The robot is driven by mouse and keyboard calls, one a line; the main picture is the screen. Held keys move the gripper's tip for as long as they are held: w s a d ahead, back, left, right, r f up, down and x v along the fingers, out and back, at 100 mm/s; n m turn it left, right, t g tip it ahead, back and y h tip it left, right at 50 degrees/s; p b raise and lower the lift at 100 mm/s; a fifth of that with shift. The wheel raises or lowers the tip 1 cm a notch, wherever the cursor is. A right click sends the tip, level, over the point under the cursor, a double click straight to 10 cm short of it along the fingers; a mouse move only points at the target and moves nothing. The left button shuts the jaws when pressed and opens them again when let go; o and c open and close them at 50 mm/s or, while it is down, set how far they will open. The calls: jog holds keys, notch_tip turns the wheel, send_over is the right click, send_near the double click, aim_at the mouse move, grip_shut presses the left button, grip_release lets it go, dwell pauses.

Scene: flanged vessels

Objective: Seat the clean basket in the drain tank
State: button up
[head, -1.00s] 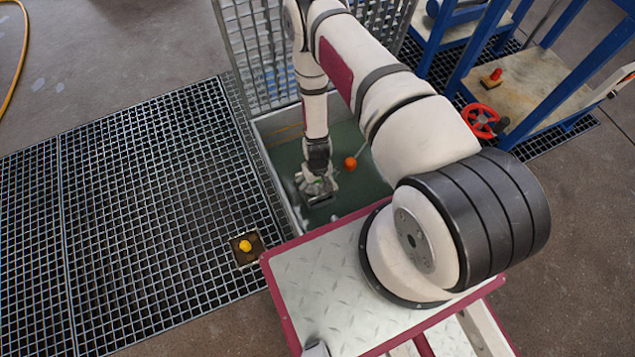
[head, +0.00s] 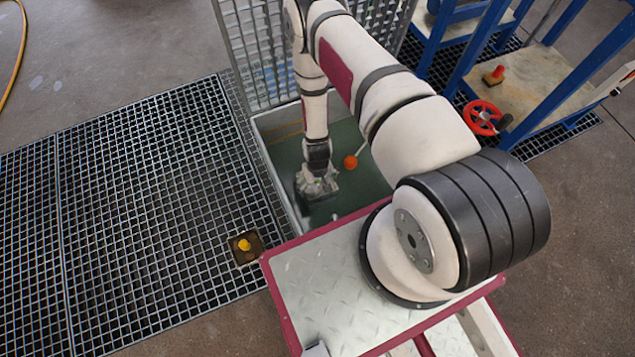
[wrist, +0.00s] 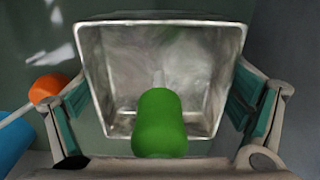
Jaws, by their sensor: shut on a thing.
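A grey metal basket (wrist: 190,55) with a green grip (wrist: 160,125) sits between the two fingers of my gripper (wrist: 160,105) in the wrist view. The teal finger pads lie at its left and right sides. In the head view my gripper (head: 318,183) points down inside the open green-floored tank (head: 262,140), near its left wall. The basket is small and mostly covered by the gripper there. I cannot tell whether its underside touches the tank floor.
An orange ball (head: 350,162) on a thin rod is just right of my gripper in the tank; it also shows in the wrist view (wrist: 48,88). A mesh panel (head: 265,50) stands behind. Floor grating (head: 140,190) carries a yellow knob (head: 244,245). A red handwheel (head: 483,118) is right.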

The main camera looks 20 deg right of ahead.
jog(key=shift+f+b, duration=1.15)
jog(key=shift+f, duration=0.2)
jog(key=o, duration=1.2)
notch_tip(320, 180, up, 12)
jog(key=shift+r, duration=0.1)
